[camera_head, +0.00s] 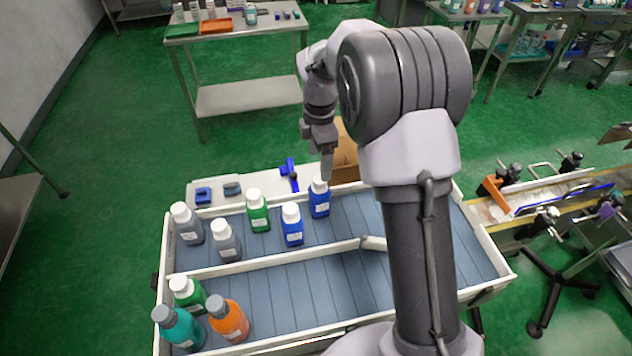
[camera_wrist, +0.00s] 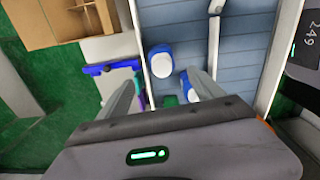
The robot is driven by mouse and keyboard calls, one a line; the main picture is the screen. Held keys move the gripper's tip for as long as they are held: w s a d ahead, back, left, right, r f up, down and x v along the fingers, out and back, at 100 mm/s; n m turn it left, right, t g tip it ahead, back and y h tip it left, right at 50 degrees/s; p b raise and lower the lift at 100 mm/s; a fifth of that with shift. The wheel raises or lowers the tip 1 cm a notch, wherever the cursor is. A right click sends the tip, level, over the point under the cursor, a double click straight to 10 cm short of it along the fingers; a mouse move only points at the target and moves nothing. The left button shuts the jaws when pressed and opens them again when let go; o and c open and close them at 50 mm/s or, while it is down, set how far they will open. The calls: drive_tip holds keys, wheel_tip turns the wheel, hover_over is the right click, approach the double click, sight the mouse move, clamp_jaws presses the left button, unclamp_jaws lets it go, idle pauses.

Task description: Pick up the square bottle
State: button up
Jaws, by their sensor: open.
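Several bottles with white caps stand upright on the grey slatted tray. A blue bottle (camera_head: 319,201) stands in the rear lane at the right end of the group; a second blue bottle (camera_head: 292,232) stands to its left and nearer. I cannot tell which bottle is the square one. My gripper (camera_head: 326,165) points down just above the first blue bottle, its jaws apart and empty. In the wrist view a blue bottle (camera_wrist: 161,69) shows just beyond the open fingertips (camera_wrist: 163,78), and another blue bottle (camera_wrist: 206,87) is partly hidden by the right finger.
Green (camera_head: 258,213) and grey bottles (camera_head: 227,243) share the rear lane. Green, teal (camera_head: 180,329) and orange bottles (camera_head: 229,321) stand in the front lane. A white divider (camera_head: 280,264) separates the lanes. A cardboard box (camera_wrist: 62,22) is behind the tray. The tray's right side is clear.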

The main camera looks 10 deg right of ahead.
sight(320, 192)
wheel_tip(320, 192, down, 8)
drive_tip(key=shift+r+b, duration=0.2)
drive_tip(key=shift+b, duration=0.8)
drive_tip(key=f+b, duration=0.2)
drive_tip(key=f, duration=0.4)
drive_tip(key=shift+s, duration=0.2)
drive_tip(key=shift+r, duration=0.15)
drive_tip(key=shift+c, duration=0.9)
clamp_jaws()
